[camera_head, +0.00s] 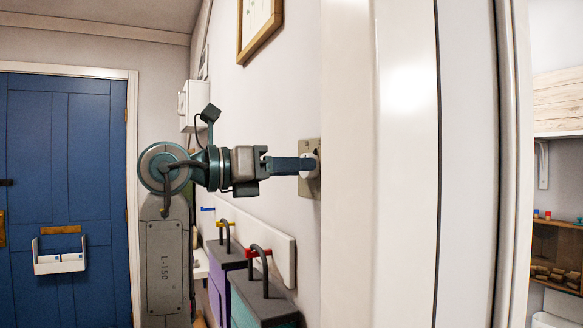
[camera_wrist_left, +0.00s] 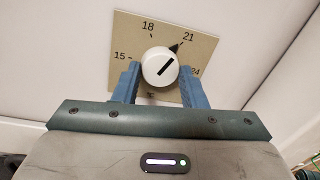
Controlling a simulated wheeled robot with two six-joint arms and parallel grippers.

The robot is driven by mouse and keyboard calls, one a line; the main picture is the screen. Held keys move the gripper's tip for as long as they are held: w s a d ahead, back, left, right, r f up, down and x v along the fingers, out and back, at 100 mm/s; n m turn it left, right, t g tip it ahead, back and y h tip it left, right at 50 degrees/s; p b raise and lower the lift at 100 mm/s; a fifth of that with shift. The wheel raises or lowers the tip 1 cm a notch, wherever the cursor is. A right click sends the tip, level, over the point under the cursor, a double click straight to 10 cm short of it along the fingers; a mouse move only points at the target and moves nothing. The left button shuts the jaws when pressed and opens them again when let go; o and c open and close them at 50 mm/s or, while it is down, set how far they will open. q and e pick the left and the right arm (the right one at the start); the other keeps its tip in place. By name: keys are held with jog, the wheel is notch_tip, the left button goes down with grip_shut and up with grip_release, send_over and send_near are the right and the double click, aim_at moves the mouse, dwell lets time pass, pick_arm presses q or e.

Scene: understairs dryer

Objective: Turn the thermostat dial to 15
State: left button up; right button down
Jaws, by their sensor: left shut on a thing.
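The thermostat is a beige square plate (camera_head: 312,188) on the white wall, seen edge-on in the head view. In the left wrist view the plate (camera_wrist_left: 130,30) carries the marks 15, 18, 21 and 24. Its round white dial (camera_wrist_left: 156,64) sits in the middle, with a dark line and a black pointer aimed up and right, close to 21. My left gripper (camera_head: 304,164) reaches the plate from the left. In the left wrist view its blue fingers (camera_wrist_left: 159,72) are shut on the dial, one on each side. My right gripper is not in view.
Below the arm stand a purple box (camera_head: 222,262) and a teal box (camera_head: 262,302) with dark handles. A white wall box (camera_head: 192,104) hangs behind the arm. A white door frame (camera_head: 400,160) stands close at the right. A blue door (camera_head: 62,150) is at the far left.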

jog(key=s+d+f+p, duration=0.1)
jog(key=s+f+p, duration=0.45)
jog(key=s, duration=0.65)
pick_arm(q)
jog(key=n+t+p, duration=0.1)
jog(key=n+p, duration=0.1)
jog(key=n, duration=1)
jog(key=n+t+p, duration=0.1)
jog(key=n+p, duration=0.1)
jog(key=n, duration=1)
jog(key=shift+s+d+p, duration=0.1)
jog(key=shift+s+p, duration=0.1)
jog(key=shift+p, duration=0.15)
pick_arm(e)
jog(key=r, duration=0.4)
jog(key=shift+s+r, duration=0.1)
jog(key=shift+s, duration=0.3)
